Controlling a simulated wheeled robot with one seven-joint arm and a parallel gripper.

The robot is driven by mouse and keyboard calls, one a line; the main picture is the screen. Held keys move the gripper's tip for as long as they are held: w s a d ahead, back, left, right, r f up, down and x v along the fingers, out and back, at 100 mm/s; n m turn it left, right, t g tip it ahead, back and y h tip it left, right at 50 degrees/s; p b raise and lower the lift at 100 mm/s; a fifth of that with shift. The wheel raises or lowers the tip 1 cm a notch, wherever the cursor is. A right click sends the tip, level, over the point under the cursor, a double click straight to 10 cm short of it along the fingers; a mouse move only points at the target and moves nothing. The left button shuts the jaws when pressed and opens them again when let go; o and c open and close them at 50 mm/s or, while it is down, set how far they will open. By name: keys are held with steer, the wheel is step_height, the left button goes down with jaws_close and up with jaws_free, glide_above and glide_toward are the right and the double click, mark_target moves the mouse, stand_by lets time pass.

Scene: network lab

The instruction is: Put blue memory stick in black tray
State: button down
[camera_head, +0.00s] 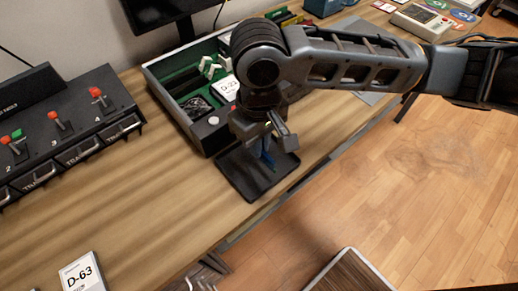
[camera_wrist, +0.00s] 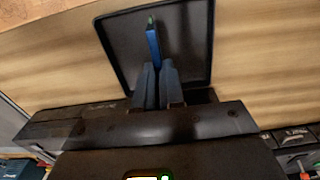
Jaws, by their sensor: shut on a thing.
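The blue memory stick (camera_wrist: 153,46) is a narrow blue piece with a small green tip. My gripper (camera_wrist: 153,85) is shut on it in the wrist view, and the stick sticks out past the fingertips. The black tray (camera_wrist: 112,45) is a shallow square with a raised rim, flat on the wooden table. In the head view my gripper (camera_head: 265,150) points down over the black tray (camera_head: 238,182), and some blue (camera_head: 267,158) shows at its fingers. I cannot tell whether the stick touches the tray floor. My arm hides part of the tray's back side.
A grey case with green lining (camera_head: 190,82) stands just behind the tray. A black switch panel (camera_head: 60,130) with red and green levers is at the left. A D-63 card (camera_head: 82,275) lies at the front left. The table's front edge runs close to the tray's right.

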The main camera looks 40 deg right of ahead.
steer(key=shift+f, duration=1.7)
steer(key=shift+f, duration=0.1)
steer(key=c, duration=1.2)
jaws_free()
steer(key=shift+c, duration=0.2)
step_height(320, 180, up, 12)
steer(key=shift+r+p, duration=0.15)
steer(key=shift+p, duration=0.3)
